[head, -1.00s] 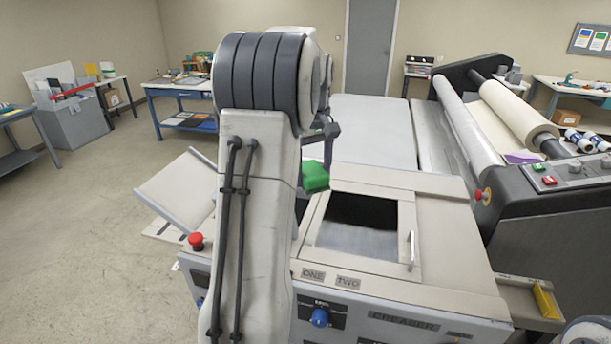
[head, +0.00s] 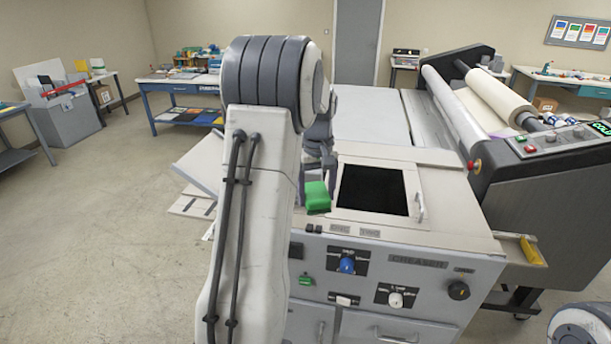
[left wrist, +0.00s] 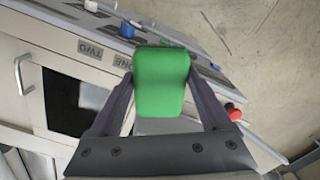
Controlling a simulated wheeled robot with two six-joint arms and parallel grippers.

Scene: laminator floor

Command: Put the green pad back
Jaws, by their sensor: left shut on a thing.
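The green pad (head: 317,197) is a small block held in the air near the front left of the creaser's top, left of its dark window (head: 373,190). My left gripper (left wrist: 162,78) is shut on it. In the left wrist view the green pad (left wrist: 161,98) sits between the two fingers and hides what lies behind it. In the head view my left arm covers part of the creaser's left side. My right gripper is not in view.
The creaser (head: 455,225) has knobs and a small green part (head: 305,281) on its front. A yellow piece (head: 531,250) lies in a side tray at right. The laminator (head: 560,165) stands beyond. Open floor (head: 110,220) lies to the left.

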